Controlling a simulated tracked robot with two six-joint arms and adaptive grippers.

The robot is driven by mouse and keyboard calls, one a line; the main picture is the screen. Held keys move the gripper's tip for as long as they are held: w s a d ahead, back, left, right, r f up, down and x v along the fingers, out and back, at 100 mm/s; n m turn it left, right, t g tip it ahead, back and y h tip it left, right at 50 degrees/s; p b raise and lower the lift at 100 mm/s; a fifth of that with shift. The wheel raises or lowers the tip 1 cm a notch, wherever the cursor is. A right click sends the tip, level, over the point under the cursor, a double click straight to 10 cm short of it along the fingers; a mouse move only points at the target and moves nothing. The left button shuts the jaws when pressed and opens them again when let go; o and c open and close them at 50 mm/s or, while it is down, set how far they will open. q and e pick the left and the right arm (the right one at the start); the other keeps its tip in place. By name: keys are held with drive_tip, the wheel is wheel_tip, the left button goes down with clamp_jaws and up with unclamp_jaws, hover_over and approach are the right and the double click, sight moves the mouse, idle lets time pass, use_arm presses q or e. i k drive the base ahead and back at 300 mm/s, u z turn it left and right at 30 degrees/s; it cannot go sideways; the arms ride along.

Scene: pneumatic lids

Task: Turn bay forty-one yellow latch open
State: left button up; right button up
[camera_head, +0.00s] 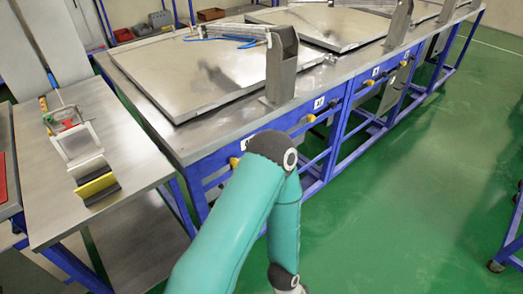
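Several yellow latches sit along the blue front edge of the long steel bench. The nearest yellow latch (234,163) is just left of my teal arm's elbow. Another yellow latch (310,118) is right of the elbow, and smaller ones (369,83) (403,64) are farther along. Small white number labels (319,103) (375,71) are above the latches. I cannot read which is forty-one. One teal arm of mine rises from the bottom and bends down again; its gripper is out of frame. Neither gripper shows.
Flat metal lids (200,75) lie on the bench beside grey upright posts (281,65). A side table (60,200) at left holds a small rack with a yellow and black block (96,185). Green floor (420,190) is open at right; a blue wheeled frame (508,245) stands at the right edge.

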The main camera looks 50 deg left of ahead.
sight(233, 161)
drive_tip(key=z, duration=0.1)
drive_tip(key=i, duration=1.05)
drive_tip(key=z, duration=3.25)
drive_tip(key=k, duration=0.6)
drive_tip(key=u, duration=5.8)
